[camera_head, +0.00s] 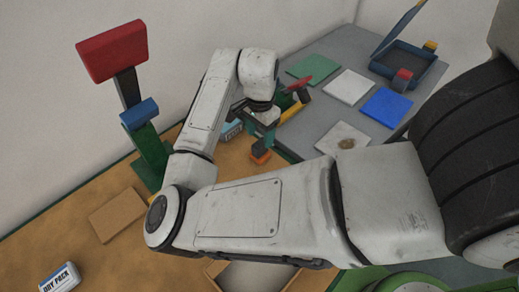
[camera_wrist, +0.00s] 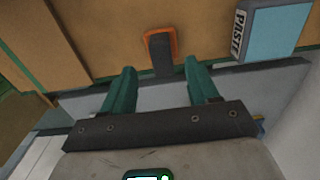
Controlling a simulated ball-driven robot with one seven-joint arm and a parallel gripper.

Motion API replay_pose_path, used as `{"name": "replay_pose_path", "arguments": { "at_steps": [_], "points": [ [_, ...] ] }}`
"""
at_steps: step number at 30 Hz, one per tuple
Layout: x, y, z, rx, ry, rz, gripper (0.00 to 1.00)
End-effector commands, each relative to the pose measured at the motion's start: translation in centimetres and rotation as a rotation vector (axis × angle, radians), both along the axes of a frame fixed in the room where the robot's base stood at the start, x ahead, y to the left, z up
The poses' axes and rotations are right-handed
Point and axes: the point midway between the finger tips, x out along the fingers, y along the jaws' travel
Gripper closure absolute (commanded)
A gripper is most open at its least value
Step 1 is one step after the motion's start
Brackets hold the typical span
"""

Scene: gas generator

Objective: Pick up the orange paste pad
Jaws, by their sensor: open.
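The orange paste pad (camera_head: 261,157) is a small orange block with a dark grip on its top. It sits on the tan bench surface, beside the grey table's edge. In the wrist view, the pad (camera_wrist: 159,36) is ahead of the fingertips, with its dark grip pointing toward me. My gripper (camera_head: 261,134) is close above the pad, pointing down. Its two green fingers (camera_wrist: 157,72) are spread, with the end of the dark grip near the gap between them. I cannot tell whether they touch it. A light blue box marked PASTE (camera_wrist: 272,34) stands to the right of the pad; it also shows in the head view (camera_head: 231,131).
The grey table (camera_head: 330,52) holds green (camera_head: 314,68), white (camera_head: 348,86) and blue (camera_head: 386,107) squares, a soiled white pad (camera_head: 343,140) and an open blue case (camera_head: 424,75). A green stand with a red top (camera_head: 112,50) rises at left. A brown board (camera_head: 118,214) lies lower left.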

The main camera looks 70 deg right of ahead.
Motion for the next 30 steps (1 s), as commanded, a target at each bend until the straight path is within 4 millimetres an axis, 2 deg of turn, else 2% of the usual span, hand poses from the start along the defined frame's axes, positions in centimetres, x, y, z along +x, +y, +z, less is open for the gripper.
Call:
{"name": "replay_pose_path", "arguments": {
  "at_steps": [12,20,30],
  "points": [
    [0.2,-0.4,-4.9,0.000,0.001,0.002,0.40],
    [0.2,-0.4,-5.1,0.000,0.000,0.001,0.40],
    [0.2,-0.4,-5.1,0.000,0.000,0.001,0.72]
  ]
}}
